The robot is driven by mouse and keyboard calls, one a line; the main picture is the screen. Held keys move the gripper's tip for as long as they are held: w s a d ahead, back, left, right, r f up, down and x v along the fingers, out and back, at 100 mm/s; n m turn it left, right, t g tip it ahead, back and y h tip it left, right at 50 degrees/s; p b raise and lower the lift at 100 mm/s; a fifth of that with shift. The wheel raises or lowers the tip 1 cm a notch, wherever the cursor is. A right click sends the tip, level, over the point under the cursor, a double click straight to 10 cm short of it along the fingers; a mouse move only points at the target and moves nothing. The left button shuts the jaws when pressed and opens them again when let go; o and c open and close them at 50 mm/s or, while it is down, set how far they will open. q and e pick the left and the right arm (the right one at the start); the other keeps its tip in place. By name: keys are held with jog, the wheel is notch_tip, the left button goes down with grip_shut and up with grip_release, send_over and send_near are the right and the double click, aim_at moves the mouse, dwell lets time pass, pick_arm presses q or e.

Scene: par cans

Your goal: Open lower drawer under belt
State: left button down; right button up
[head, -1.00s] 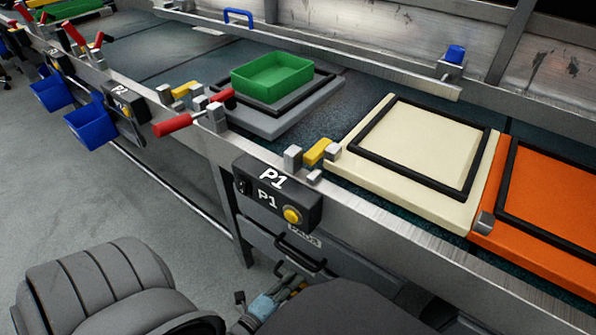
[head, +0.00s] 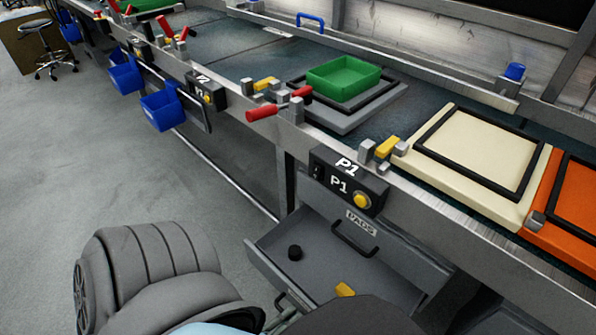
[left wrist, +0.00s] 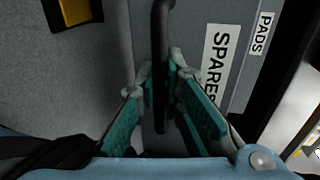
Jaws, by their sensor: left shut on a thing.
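The lower drawer (head: 265,245) under the belt stands pulled out, its grey inside showing in the head view. Its black handle (left wrist: 160,30) is upright in the left wrist view, beside a label reading SPARES (left wrist: 214,65). My left gripper (left wrist: 162,80) is shut on this handle, one teal-padded finger on each side. In the head view my own arm hides most of the gripper and the drawer's near part. The upper drawer (head: 385,255), labelled PADS, is shut above it, with its own black handle (head: 355,238). My right gripper is not in view.
A black puck (head: 295,253) and a yellow block (head: 345,290) lie in the open drawer. Above are a P1 button box (head: 348,182), a red lever (head: 280,108), a green tray (head: 343,80) and a cream panel (head: 470,150).

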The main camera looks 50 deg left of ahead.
pick_arm(q)
jog(key=shift+s+a, duration=0.1)
jog(key=shift+s, duration=0.15)
jog(key=c, duration=1.7)
grip_release()
jog(key=v, duration=1.2)
